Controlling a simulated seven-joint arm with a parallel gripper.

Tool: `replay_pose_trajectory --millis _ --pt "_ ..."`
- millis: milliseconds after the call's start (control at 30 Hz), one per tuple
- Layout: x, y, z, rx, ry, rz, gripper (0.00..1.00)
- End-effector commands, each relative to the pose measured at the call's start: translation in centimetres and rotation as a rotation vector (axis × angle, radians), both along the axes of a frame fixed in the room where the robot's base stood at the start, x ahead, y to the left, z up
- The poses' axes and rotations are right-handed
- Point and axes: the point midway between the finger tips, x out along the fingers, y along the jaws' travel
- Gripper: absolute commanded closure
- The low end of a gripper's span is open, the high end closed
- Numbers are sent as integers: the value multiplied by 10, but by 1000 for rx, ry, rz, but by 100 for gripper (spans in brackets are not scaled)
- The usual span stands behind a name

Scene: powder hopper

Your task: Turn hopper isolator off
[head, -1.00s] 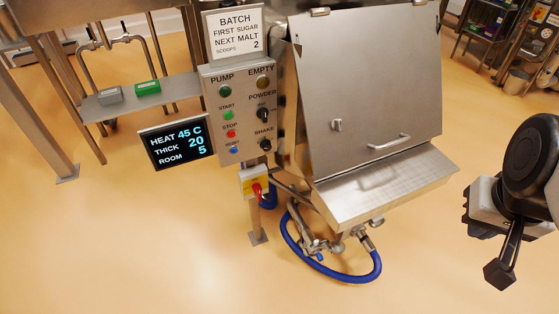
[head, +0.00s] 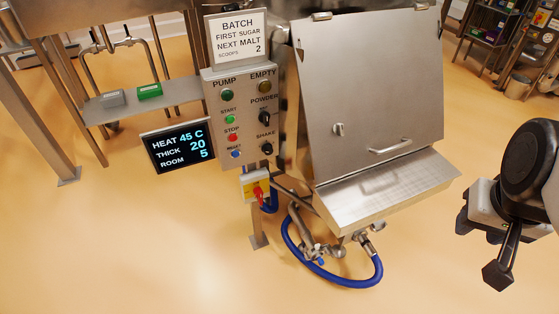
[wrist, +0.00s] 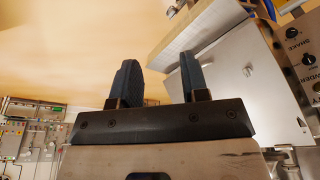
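The hopper isolator is a small yellow box (head: 249,184) with a red rotary handle (head: 259,194). It sits below the control panel, on the panel's post. The handle looks close to upright, but it is too small to read its setting. My gripper (head: 498,274) is at the far right of the head view, well apart from the isolator, with the hopper between them. In the wrist view my gripper (wrist: 160,82) has its two dark fingers spread, with nothing between them. I cannot make out the isolator clearly in the wrist view.
The control panel (head: 243,118) carries buttons and knobs. The steel hopper (head: 365,95) with its lid and front tray stands right of it. A blue hose (head: 335,281) loops below. A display (head: 178,147) and a shelf (head: 150,106) are left. Front floor is clear.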

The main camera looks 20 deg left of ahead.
Motion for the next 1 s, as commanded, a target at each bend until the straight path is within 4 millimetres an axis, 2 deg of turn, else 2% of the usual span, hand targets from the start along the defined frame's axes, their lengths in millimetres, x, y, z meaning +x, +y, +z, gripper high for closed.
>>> replay_pose_trajectory --millis 167,467,700,1000 --pt "23 6 -9 -8 -31 16 55" --pt "84 28 -37 -20 -126 65 55" --pt "130 54 -62 -14 -210 114 55" --pt "180 95 -99 14 -311 182 55"
